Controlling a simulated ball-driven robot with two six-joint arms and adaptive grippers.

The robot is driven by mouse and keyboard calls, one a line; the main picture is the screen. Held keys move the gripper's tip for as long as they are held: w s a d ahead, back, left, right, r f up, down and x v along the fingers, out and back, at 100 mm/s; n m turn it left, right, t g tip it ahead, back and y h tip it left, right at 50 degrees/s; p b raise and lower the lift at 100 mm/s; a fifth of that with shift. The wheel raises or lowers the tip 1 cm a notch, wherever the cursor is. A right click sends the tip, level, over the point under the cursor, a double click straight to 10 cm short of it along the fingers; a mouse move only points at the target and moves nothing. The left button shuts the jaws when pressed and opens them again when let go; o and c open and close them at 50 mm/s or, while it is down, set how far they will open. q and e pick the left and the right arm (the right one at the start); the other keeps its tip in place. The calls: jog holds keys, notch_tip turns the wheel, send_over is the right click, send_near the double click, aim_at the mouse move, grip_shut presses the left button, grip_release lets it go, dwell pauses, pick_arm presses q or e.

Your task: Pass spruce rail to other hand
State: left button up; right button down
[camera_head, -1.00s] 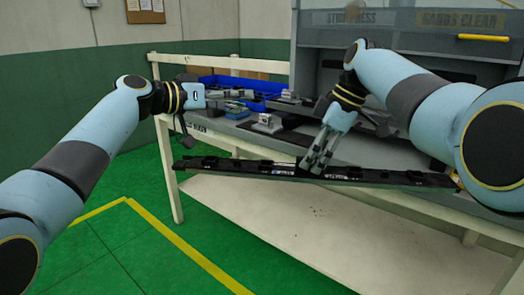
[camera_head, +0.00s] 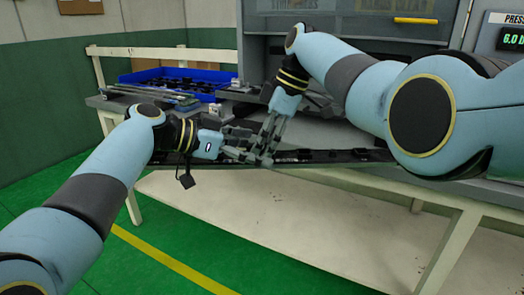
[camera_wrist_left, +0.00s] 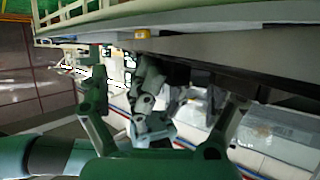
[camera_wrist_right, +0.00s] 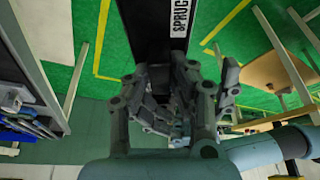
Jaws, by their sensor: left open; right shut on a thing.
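The spruce rail (camera_head: 345,155) is a long black bar held roughly level in front of the bench in the head view. In the right wrist view the rail (camera_wrist_right: 150,28) runs away from my right gripper, with a white label reading "SPRUC". My right gripper (camera_head: 265,155) is shut on it near its middle, coming from above. My left gripper (camera_head: 245,148) is open right beside the right fingers at the rail. The left wrist view shows its spread fingers (camera_wrist_left: 165,100) with the other gripper's links between them. The overlap hides whether the left fingers touch the rail.
A blue bin (camera_head: 205,77) and small parts stand on the bench behind. A grey press cabinet (camera_head: 350,28) rises at the back. A pale lower shelf (camera_head: 300,215) lies below the rail. Green floor with a yellow line is at the left front.

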aim_at(262, 151)
pick_arm(q)
jog(key=shift+x, duration=1.45)
jog(key=shift+c, duration=0.3)
jog(key=shift+s+d, duration=0.1)
jog(key=c, duration=1.4)
pick_arm(e)
jog(key=shift+w, duration=0.1)
pick_arm(q)
jog(key=shift+r, duration=0.1)
jog(key=shift+c, duration=0.2)
pick_arm(e)
jog(key=c, duration=1.5)
grip_release()
jog(key=shift+r, duration=0.1)
pick_arm(q)
jog(key=c, duration=0.3)
pick_arm(e)
jog(key=shift+o, duration=1.4)
pick_arm(q)
jog(key=shift+d, duration=0.1)
jog(key=shift+c, duration=0.2)
pick_arm(e)
jog(key=shift+o, duration=0.8)
jog(key=shift+a, duration=0.1)
jog(key=shift+r, duration=0.15)
